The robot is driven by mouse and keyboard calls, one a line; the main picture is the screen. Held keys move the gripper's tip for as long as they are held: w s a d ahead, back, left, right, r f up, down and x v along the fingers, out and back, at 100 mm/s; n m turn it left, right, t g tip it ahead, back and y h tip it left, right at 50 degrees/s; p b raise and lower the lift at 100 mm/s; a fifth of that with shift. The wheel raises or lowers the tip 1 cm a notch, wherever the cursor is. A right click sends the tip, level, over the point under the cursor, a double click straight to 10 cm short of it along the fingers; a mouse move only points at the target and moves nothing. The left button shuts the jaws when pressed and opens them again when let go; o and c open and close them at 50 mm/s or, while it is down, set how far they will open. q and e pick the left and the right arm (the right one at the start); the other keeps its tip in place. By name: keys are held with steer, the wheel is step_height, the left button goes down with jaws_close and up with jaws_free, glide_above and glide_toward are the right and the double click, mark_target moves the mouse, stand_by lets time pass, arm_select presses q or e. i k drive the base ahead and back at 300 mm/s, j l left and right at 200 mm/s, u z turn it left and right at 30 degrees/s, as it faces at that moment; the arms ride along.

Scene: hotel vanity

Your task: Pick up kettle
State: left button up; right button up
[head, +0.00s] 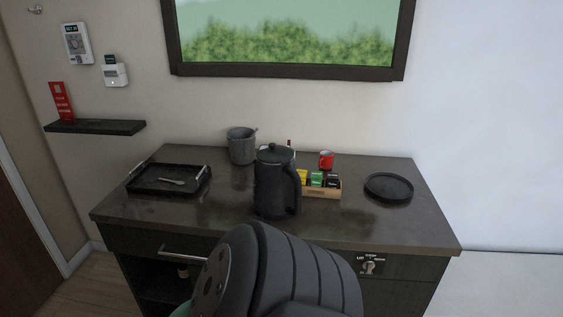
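The kettle (270,182) is dark grey to black and stands upright on the dark vanity top (340,222), a little left of its middle and towards the front. Its handle (295,188) is on the right side and its lid is shut. Neither of my grippers shows in the head view. No gripper is seen touching the kettle.
A black tray (140,190) with a spoon (177,181) lies left. A grey bucket (241,147) stands behind the kettle. A wooden box (322,194) of packets and a red mug (326,158) are right of it. A black round plate (388,187) lies further right.

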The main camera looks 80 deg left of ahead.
mark_target(277, 188)
steer(key=u, duration=0.4)
steer(key=l+u, duration=0.15)
steer(key=u, duration=0.7)
steer(key=l+u, duration=0.15)
steer(key=u, duration=0.7)
steer(key=l+u, duration=0.1)
steer(key=u, duration=0.35)
steer(key=k+j, duration=0.05)
